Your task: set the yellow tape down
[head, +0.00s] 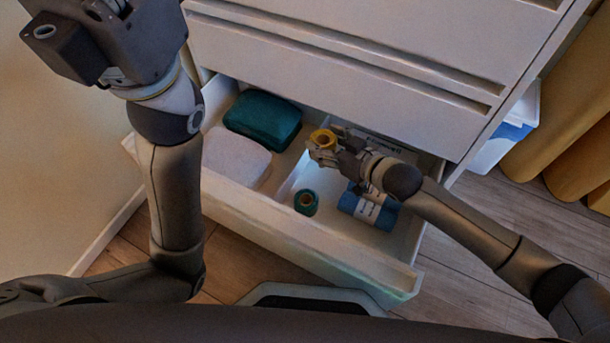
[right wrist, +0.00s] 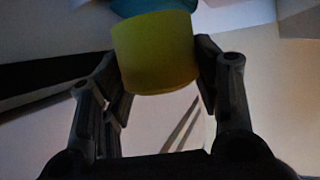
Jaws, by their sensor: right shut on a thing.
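The yellow tape (head: 322,138) is a short roll held in my right gripper (head: 318,150), over the open drawer (head: 270,220) near its middle divider. In the right wrist view the yellow tape (right wrist: 155,52) sits between the two fingers of the right gripper (right wrist: 155,75), which are shut on it. I cannot tell how high it is above the drawer floor. My left arm rises at the left of the head view; its gripper body (head: 110,40) shows at the upper left, but its fingertips are not clear.
The drawer's left part holds a teal bundle (head: 263,119) and a whitish folded bundle (head: 236,157). The right part holds a green tape roll (head: 306,202) and blue rolls with white labels (head: 368,208), partly under my right arm. A white-and-blue bin (head: 505,135) stands right of the cabinet.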

